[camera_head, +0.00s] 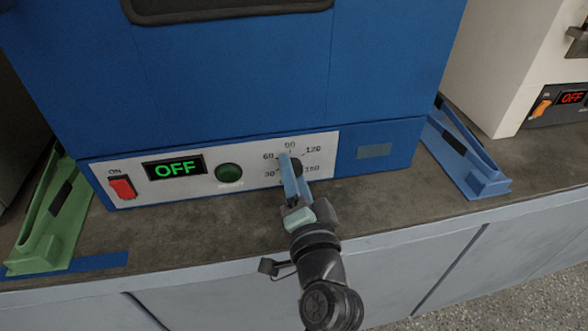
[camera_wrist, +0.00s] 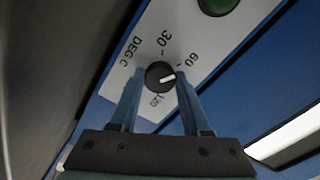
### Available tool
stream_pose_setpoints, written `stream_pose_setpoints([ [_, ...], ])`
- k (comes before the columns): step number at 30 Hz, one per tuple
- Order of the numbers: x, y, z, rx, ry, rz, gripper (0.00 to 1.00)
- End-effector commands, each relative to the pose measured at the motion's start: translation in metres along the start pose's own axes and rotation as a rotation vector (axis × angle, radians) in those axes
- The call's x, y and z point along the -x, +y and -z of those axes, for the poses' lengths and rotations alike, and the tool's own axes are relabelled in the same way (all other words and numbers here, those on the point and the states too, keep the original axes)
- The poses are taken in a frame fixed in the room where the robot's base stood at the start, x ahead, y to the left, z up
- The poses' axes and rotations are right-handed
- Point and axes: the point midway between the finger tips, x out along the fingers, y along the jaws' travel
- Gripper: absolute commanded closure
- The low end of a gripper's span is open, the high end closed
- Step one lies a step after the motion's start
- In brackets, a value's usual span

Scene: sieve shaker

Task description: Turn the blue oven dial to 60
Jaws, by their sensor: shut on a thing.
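The blue oven (camera_head: 230,75) stands on the counter, with a white control panel along its lower front. The printed 30 and 60 show in the wrist view; the 90 is hidden there.
The panel also has a red switch (camera_head: 122,187), a green OFF display (camera_head: 174,168) and a green button (camera_head: 229,173). A green holder (camera_head: 52,215) stands at left and a blue holder (camera_head: 468,160) at right. A white appliance (camera_head: 500,75) is at far right.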

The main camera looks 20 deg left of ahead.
Motion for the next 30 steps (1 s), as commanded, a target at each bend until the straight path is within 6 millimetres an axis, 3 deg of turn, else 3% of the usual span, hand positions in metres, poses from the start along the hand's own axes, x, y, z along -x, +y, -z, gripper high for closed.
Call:
stream_pose_setpoints([
  [14, 0.0001, 0.0006, -0.0003, -0.014, 0.000, -0.001, 1.00],
  [15, 0.0001, 0.0006, -0.0002, -0.014, 0.000, -0.001, 0.50],
  [19, 0.0001, 0.0005, -0.0002, -0.014, 0.000, -0.001, 0.26],
  [30, 0.0031, 0.0006, -0.0001, -0.014, 0.000, -0.001, 0.23],
])
